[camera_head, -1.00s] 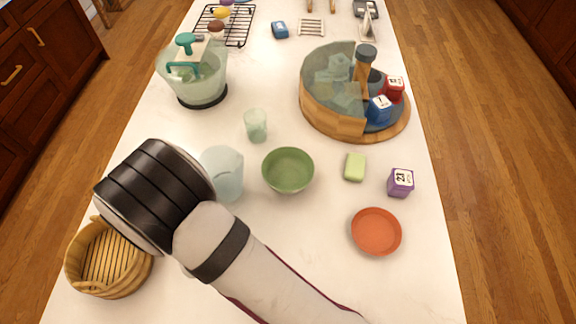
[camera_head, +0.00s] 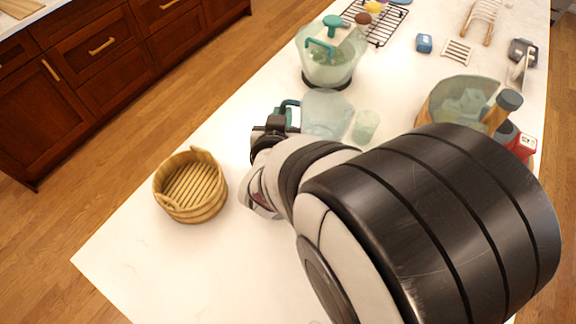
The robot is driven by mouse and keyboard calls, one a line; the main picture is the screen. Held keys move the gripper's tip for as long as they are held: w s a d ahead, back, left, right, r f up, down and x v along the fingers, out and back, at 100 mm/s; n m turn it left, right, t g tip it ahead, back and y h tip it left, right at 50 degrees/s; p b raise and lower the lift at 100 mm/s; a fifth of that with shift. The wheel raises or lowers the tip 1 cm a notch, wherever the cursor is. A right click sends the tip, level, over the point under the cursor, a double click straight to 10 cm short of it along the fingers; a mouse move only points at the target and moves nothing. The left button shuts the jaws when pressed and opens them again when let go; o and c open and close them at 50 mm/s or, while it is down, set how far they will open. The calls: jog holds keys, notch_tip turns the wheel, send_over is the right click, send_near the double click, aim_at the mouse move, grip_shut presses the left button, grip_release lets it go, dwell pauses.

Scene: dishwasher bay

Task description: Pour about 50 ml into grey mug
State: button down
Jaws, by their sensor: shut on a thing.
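My gripper (camera_head: 275,128) is left of centre, beside a pale translucent jug (camera_head: 326,112) with a teal handle (camera_head: 289,106). It appears shut on the jug's handle, though the dark fingers and my wrist hide most of the contact. I cannot tell whether the jug is tilted, or how much liquid it holds. I do not see a grey mug; my arm covers a large part of the counter on the right.
A round wooden basket (camera_head: 191,187) stands at the left. A small translucent cup (camera_head: 365,126) is right of the jug. A blender-like vessel (camera_head: 331,60) and wire rack (camera_head: 378,28) are behind. A wooden-sided tub (camera_head: 458,100) is partly hidden. The front-left counter is clear.

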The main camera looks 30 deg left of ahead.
jog(key=s+a+r+m+h, duration=0.2)
jog(key=a+r, duration=0.5)
jog(key=a, duration=0.6)
jog(key=s+a+f+t+h, duration=0.1)
jog(key=s+a+f, duration=0.5)
jog(key=s+f, duration=0.2)
jog(key=shift+s+a+m, duration=0.15)
jog(key=shift+s+m, duration=0.25)
jog(key=shift+s, duration=0.1)
jog(key=shift+s+d, duration=0.1)
jog(key=shift+d, duration=0.1)
